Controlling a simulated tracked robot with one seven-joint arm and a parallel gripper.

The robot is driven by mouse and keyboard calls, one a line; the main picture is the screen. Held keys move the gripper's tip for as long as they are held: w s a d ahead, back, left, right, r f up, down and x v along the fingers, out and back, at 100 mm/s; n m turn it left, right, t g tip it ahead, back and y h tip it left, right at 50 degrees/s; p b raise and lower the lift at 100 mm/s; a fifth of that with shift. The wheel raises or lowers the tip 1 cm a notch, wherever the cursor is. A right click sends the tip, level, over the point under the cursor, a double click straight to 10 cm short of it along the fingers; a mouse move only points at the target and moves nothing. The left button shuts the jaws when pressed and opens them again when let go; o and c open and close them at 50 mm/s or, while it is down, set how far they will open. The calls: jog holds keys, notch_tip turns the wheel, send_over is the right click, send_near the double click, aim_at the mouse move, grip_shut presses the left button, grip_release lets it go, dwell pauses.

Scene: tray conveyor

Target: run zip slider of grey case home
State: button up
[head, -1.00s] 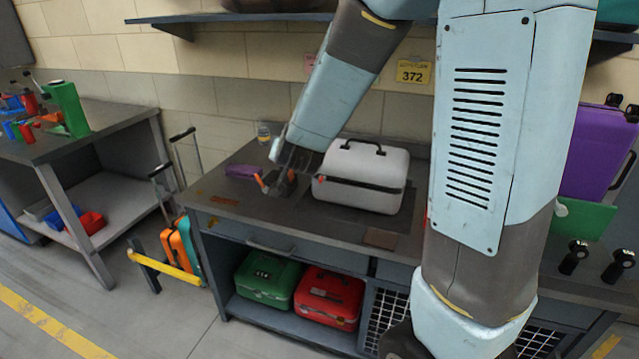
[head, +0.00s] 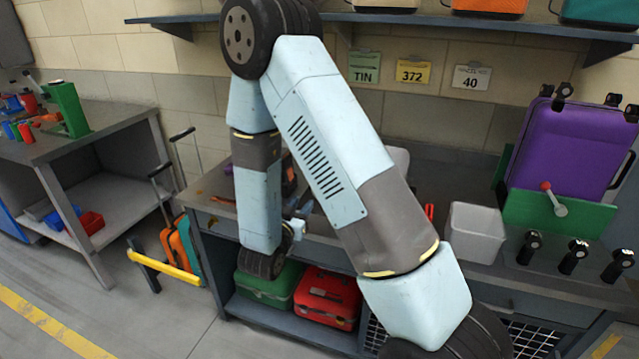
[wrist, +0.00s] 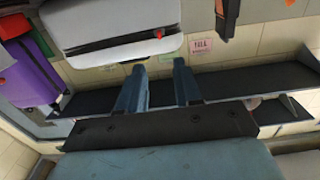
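The grey case (wrist: 85,20) shows large at the top of the wrist view, with a dark zip line along its side. A small red tab (wrist: 159,33), which looks like the zip slider, sits at the right end of that line. In the head view my arm hides almost all of the case, and only a pale corner (head: 398,158) shows. My gripper (wrist: 157,72) has its two blue fingers spread apart with nothing between them. The fingertips point toward the case and appear apart from it.
A purple case (head: 570,145) stands at the right behind a green plate with a red-knobbed lever (head: 553,199). A white bin (head: 473,232) sits on the bench. Green (head: 268,285) and red (head: 327,297) cases lie below. A shelf (head: 480,25) runs overhead.

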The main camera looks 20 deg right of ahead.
jog(key=x, duration=1.3)
jog(key=shift+w+d, duration=0.2)
jog(key=shift+w, duration=0.1)
grip_shut()
